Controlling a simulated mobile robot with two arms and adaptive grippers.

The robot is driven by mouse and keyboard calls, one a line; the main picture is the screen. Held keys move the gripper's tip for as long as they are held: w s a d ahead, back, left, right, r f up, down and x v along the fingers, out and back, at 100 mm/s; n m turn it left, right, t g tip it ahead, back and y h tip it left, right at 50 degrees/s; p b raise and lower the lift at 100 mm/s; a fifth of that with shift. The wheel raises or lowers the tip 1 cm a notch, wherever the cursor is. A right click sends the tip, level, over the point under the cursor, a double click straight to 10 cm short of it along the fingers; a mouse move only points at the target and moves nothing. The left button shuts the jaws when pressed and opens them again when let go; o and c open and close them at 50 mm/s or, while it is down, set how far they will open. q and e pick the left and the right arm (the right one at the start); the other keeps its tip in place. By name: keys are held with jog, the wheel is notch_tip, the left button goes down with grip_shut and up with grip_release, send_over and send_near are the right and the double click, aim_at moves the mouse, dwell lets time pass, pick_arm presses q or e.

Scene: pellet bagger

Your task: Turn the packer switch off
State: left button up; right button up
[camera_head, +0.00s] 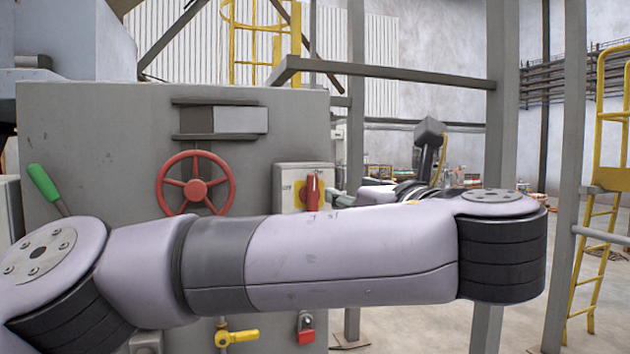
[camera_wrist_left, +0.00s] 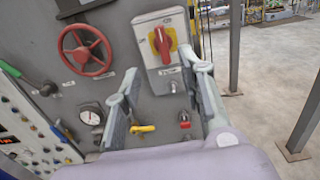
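The packer switch appears to be the red rotary knob (camera_head: 312,188) on a yellow plate on a light grey box, at the right of the grey cabinet's face. In the left wrist view the knob (camera_wrist_left: 162,43) shows clearly, its handle roughly upright. My left gripper (camera_wrist_left: 166,72) is open and empty, its two fingers spread wide and pointing towards the switch box. The knob lies beyond the fingertips, near the middle of the gap. In the head view the gripper (camera_head: 338,198) is small and partly hidden behind my left arm, just right of the knob. My right gripper is not in view.
The grey cabinet (camera_head: 100,130) carries a red handwheel (camera_head: 196,183), a green-gripped lever (camera_head: 44,184), a yellow valve handle (camera_head: 237,337) and a red padlock-like part (camera_head: 306,328). A pressure gauge (camera_wrist_left: 91,115) shows low left. Grey posts (camera_head: 566,150) and open floor lie to the right.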

aim_at(314, 183)
pick_arm(q)
jog(key=p+x, duration=1.2)
jog(key=x, duration=0.4)
jog(key=shift+w+a+p, duration=0.15)
jog(key=shift+w+p, duration=0.25)
jog(key=shift+w, duration=0.15)
jog(key=shift+f, duration=0.1)
jog(key=shift+c, duration=0.4)
grip_shut()
